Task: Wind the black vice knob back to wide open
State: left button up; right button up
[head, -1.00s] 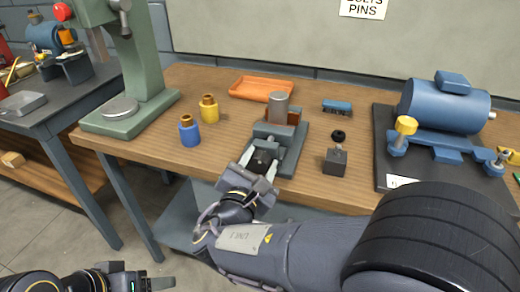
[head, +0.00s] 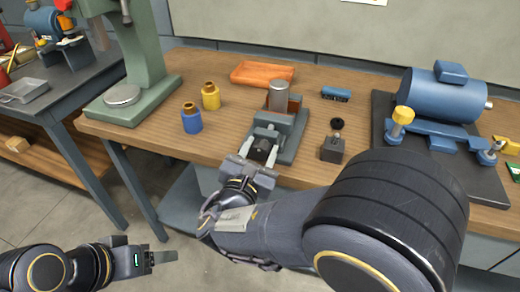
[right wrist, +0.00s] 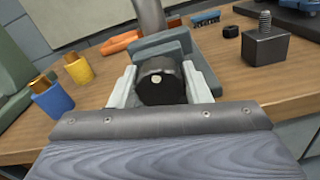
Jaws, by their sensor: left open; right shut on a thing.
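The black vice knob (right wrist: 161,82) faces the right wrist camera at the front of the grey vice (right wrist: 160,49). In the head view the vice (head: 290,140) stands at the front edge of the wooden bench, with a grey cylinder (head: 281,92) and a reddish-brown block (head: 292,104) at its far end. My right gripper (head: 262,152) is shut on the knob, one finger on each side, as the right wrist view (right wrist: 160,90) also shows. My left gripper (head: 165,257) is open and empty, low over the floor, away from the bench.
Blue (head: 191,119) and yellow (head: 210,96) bottles stand left of the vice. An orange tray (head: 262,73) lies behind. A dark block with a stud (head: 332,149), a black ring (head: 337,123) and a blue motor (head: 444,100) are to the right. A green press (head: 139,60) stands left.

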jog(key=o, duration=1)
jog(key=v, duration=0.8)
